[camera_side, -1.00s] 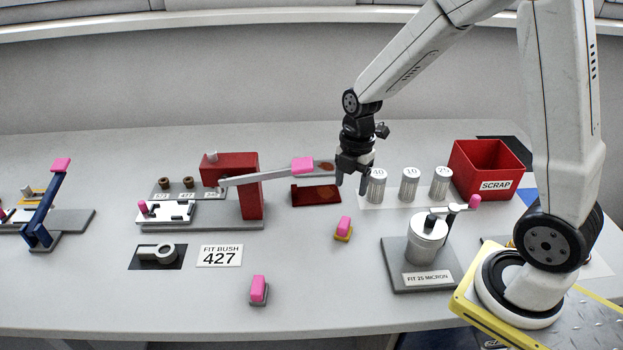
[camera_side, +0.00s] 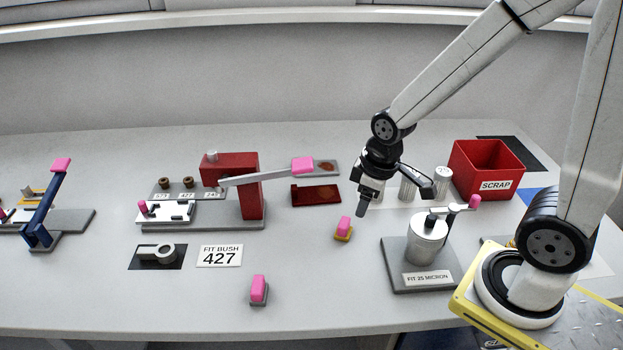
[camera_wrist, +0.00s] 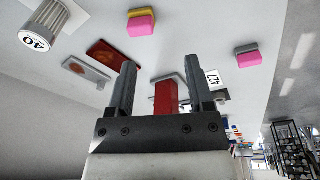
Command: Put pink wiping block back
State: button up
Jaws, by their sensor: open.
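A pink block on a yellow base (camera_side: 343,228) stands on the table in the side view, left of my gripper. A second pink block on a grey base (camera_side: 259,290) stands nearer the front edge. I cannot tell which one is the wiping block. Both show in the wrist view, the yellow-based one (camera_wrist: 141,24) at the top and the grey-based one (camera_wrist: 247,56) to its right. My gripper (camera_side: 395,201) is open and empty, above the table beside the yellow-based block, in front of the numbered cans. Its two fingers (camera_wrist: 158,75) stand apart in the wrist view.
A dark red tray (camera_side: 316,195) and a stained grey plate (camera_side: 328,168) lie behind the blocks. A red press (camera_side: 250,200) with a pink-ended lever is at left. A filter canister stand (camera_side: 427,245) is at right, near the red scrap bin (camera_side: 487,163).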

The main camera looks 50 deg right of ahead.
jog(key=s+m, duration=0.1)
jog(key=m, duration=0.3)
jog(key=shift+s+a+t, duration=0.3)
jog(key=shift+s+a, duration=0.05)
